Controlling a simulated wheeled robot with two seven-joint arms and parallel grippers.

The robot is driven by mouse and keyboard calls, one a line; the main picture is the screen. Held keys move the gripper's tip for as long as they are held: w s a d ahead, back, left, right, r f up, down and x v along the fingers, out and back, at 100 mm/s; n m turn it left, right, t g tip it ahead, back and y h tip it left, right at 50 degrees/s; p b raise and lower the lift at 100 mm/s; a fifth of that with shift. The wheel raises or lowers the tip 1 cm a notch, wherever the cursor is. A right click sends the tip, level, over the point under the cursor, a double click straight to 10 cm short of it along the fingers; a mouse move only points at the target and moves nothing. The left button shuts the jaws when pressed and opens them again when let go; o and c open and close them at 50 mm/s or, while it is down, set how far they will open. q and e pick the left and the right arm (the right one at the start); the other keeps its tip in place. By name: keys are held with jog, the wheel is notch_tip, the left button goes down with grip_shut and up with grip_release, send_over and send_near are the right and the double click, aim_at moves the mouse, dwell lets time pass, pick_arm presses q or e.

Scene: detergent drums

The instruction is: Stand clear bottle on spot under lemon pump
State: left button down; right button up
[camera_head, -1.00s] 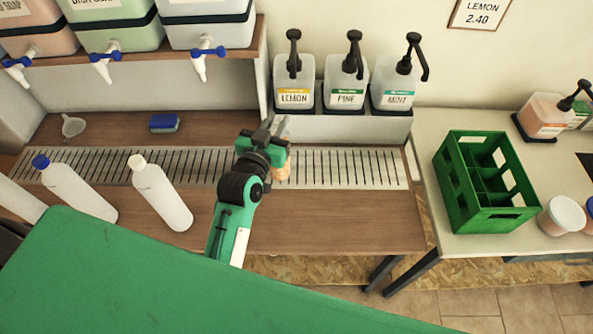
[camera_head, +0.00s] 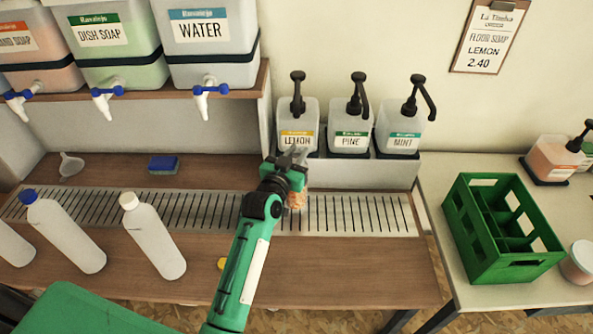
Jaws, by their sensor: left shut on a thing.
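My left gripper (camera_head: 291,160) is above the slatted drain grid, in front of the lemon pump. It is shut on what looks like the clear bottle (camera_head: 297,198), mostly hidden by the gripper; a small brownish, see-through part shows below the fingers, over the grid. I cannot tell whether its base touches the grid. The lemon pump (camera_head: 297,122) is a clear container with a black pump head, just behind the gripper. The spot below it is hidden or cannot be made out. My right gripper is not in view.
Pine (camera_head: 350,125) and mint (camera_head: 400,128) pumps stand right of lemon. White bottles (camera_head: 152,237) stand at the left. A blue sponge (camera_head: 163,165) and a funnel (camera_head: 71,164) lie behind the grid (camera_head: 365,215). A green crate (camera_head: 490,262) is on the right table. The grid's right part is clear.

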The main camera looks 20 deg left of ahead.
pick_arm(q)
notch_tip(320, 180, down, 4)
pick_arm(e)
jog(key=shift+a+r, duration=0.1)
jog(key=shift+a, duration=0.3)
pick_arm(q)
jog(key=c, duration=1.2)
grip_release()
jog(key=shift+f, duration=0.15)
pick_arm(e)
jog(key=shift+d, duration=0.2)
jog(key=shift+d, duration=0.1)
pick_arm(q)
jog(key=s+a+b, duration=0.1)
jog(key=s, duration=1.1)
jog(key=shift+a, duration=0.15)
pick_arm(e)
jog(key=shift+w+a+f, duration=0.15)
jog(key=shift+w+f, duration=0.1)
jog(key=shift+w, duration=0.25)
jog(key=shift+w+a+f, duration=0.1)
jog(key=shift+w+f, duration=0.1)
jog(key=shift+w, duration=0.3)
